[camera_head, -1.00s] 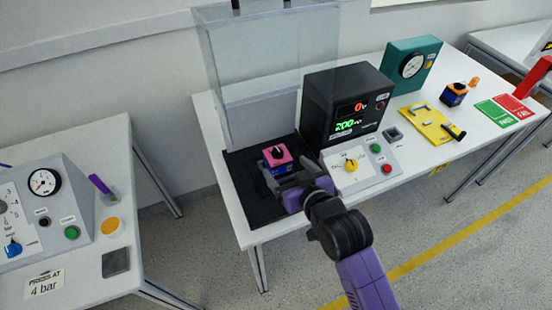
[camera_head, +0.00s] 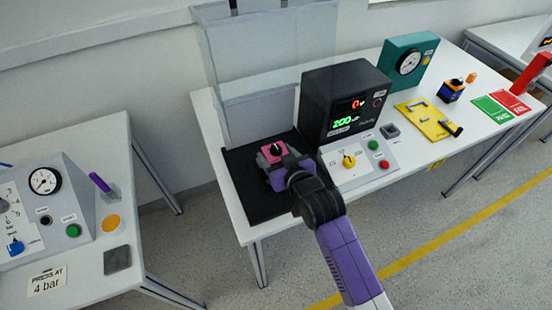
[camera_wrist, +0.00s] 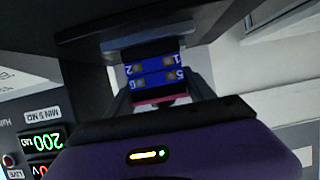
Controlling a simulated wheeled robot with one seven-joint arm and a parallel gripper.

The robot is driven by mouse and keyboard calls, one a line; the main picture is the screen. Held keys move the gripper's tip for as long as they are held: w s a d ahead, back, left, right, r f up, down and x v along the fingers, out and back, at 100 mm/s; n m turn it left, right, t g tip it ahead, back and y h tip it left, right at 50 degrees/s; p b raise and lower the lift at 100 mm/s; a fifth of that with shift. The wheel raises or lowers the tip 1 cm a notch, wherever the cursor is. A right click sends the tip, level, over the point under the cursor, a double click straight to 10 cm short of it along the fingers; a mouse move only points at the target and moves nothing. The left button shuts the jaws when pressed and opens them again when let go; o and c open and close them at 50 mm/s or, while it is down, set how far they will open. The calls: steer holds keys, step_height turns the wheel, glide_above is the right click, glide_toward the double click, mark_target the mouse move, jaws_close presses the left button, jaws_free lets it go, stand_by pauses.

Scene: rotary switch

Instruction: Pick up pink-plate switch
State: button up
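The pink-plate switch (camera_head: 272,149) has a pink top with a black knob and stands on the black mat (camera_head: 239,184) in front of the clear screen. In the wrist view its blue body with numbered terminals (camera_wrist: 155,72) shows, with the pink plate (camera_wrist: 158,101) nearer the camera. My gripper (camera_head: 275,158) is at the switch, with a finger on either side of it. In the wrist view the fingers (camera_wrist: 160,92) look spread around the switch; whether they touch it is hard to tell. My gripper hides part of the switch in the head view.
The black meter (camera_head: 342,105) with red and green digits stands close on the right, beside a panel with a yellow knob (camera_head: 348,161). A clear screen (camera_head: 262,75) rises behind the mat. A yellow fixture (camera_head: 428,119) and another switch (camera_head: 452,92) are farther right.

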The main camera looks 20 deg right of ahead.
jaws_close()
